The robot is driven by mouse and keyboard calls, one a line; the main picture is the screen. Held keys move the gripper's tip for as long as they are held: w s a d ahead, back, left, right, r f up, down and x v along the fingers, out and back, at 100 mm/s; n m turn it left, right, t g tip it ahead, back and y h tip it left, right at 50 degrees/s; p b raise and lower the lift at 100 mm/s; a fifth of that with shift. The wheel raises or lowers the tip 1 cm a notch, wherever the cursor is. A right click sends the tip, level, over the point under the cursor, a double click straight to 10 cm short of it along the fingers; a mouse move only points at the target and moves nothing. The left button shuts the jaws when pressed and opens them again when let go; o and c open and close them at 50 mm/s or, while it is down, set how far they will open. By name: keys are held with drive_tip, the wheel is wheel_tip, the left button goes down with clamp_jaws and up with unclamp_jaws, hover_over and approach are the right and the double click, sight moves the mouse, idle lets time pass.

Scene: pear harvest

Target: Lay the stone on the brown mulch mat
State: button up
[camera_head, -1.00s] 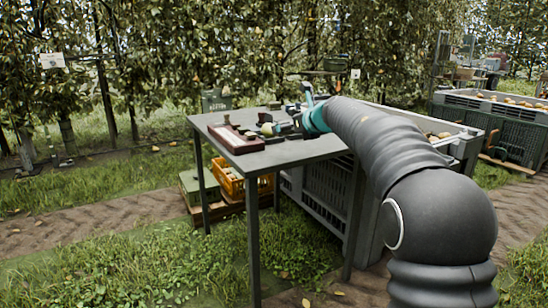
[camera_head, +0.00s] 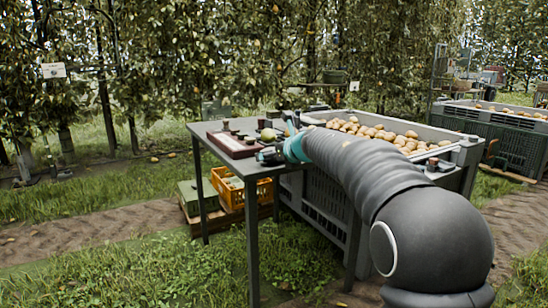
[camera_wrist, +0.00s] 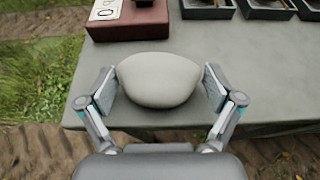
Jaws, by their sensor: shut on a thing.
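A smooth pale grey stone (camera_wrist: 158,80) sits between the two fingers of my gripper (camera_wrist: 160,88) in the wrist view. The gripper is shut on it, with a pad against each side. The stone is over the grey table (camera_wrist: 270,95), close to its edge; I cannot tell its height above the top. In the head view my gripper (camera_head: 270,156) is small, near the table's front right part, and I cannot make out the stone there. I cannot pick out a brown mulch mat for certain in either view.
A dark red box-like tray (camera_wrist: 128,28) with a white card lies beyond the stone on the left. Several dark trays (camera_wrist: 207,10) line the far side. A bin (camera_head: 445,154) of pears stands beside the table. Bare tabletop lies to the right of the stone.

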drive_tip(key=o, duration=1.1)
drive_tip(key=shift+f, duration=0.15)
drive_tip(key=shift+r, duration=0.2)
drive_tip(key=v, duration=1.2)
drive_tip(key=shift+p, duration=0.3)
